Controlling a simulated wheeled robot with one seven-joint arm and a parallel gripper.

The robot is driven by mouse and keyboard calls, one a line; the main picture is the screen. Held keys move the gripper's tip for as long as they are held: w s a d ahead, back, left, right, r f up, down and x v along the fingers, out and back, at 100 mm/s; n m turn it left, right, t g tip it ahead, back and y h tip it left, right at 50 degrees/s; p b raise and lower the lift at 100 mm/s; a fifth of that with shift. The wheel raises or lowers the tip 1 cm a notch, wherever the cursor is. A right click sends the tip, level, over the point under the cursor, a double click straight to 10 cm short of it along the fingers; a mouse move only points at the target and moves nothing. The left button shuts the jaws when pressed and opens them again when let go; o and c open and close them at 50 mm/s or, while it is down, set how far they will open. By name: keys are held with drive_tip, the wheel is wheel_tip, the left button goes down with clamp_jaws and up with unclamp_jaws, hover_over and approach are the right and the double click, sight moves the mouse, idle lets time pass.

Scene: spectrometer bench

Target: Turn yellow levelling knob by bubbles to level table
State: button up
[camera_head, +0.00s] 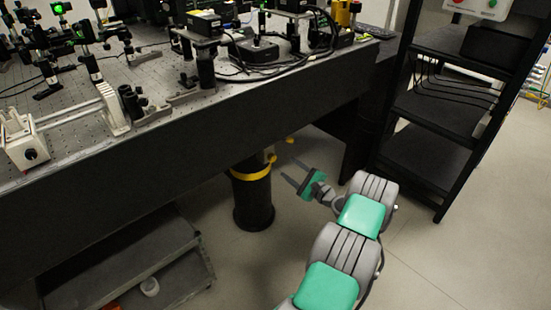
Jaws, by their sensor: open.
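A yellow ring (251,174) goes around the upper part of a black table leg (253,207) below the optical table (235,125). A small yellow knob (271,157) sticks out at the leg's upper right, and a smaller yellow piece (290,139) shows just under the table edge. I cannot tell for sure which of these is the levelling knob. My gripper (292,173) is open and empty, to the right of the leg and apart from the knob, with its fingers pointing left. No bubble level can be made out.
A black shelf rack (435,165) stands right of my arm. Optics and cables crowd the tabletop. The floor (430,255) at lower right is clear.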

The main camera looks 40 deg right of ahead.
sight(274, 159)
drive_tip(key=w, duration=0.3)
drive_tip(key=w+a+b, duration=0.1)
drive_tip(key=w, duration=0.2)
drive_tip(key=shift+w+a+f, duration=0.1)
drive_tip(key=shift+w+a, duration=0.05)
drive_tip(key=shift+w, duration=0.5)
drive_tip(key=shift+c, duration=0.2)
clamp_jaws()
